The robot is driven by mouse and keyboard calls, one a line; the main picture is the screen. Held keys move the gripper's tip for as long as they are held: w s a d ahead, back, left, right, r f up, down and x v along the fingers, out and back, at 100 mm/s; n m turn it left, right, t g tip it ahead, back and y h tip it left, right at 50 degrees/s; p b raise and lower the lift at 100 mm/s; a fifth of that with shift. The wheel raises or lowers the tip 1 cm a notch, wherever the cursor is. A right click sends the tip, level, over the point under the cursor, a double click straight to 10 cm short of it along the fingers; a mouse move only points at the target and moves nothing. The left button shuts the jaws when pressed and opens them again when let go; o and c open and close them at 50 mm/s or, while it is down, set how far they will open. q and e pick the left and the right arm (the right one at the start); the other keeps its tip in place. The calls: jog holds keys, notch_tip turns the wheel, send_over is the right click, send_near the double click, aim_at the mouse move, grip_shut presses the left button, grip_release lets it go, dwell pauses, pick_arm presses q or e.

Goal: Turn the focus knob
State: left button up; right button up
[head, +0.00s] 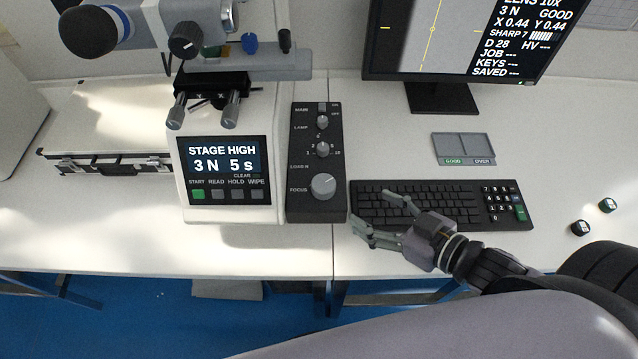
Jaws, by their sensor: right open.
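The focus knob (323,186) is a round grey knob at the bottom of the dark control panel (308,207), beside the word FOCUS. The panel is on the right side of the white hardness tester (230,214). The tester's display (224,158) reads STAGE HIGH, 3 N, 5 s. My right gripper (378,218) is open and empty, to the right of and a little nearer than the knob, apart from it. Its fingers point left, over the front edge of the keyboard. The monitor (455,45) reads SHARP 7 and GOOD. My left gripper is not in view.
The keyboard (440,208) lies right of the tester. A two-part tray (463,146) marked GOOD and OVER is behind it. Two small dark pieces (580,228) (607,205) lie at the right. A case (115,125) stands left. The front table strip is clear.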

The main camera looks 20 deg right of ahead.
send_near(326, 185)
jog(key=w+a, duration=0.1)
jog(key=w, duration=0.1)
jog(key=x, duration=0.3)
jog(key=p+x, duration=0.1)
jog(key=x, duration=0.2)
jog(key=f+x, duration=0.1)
jog(key=x, duration=0.2)
jog(key=shift+s, duration=0.1)
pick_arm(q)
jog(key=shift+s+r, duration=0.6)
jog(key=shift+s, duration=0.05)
pick_arm(e)
jog(key=shift+c, duration=0.6)
jog(key=c, duration=1.1)
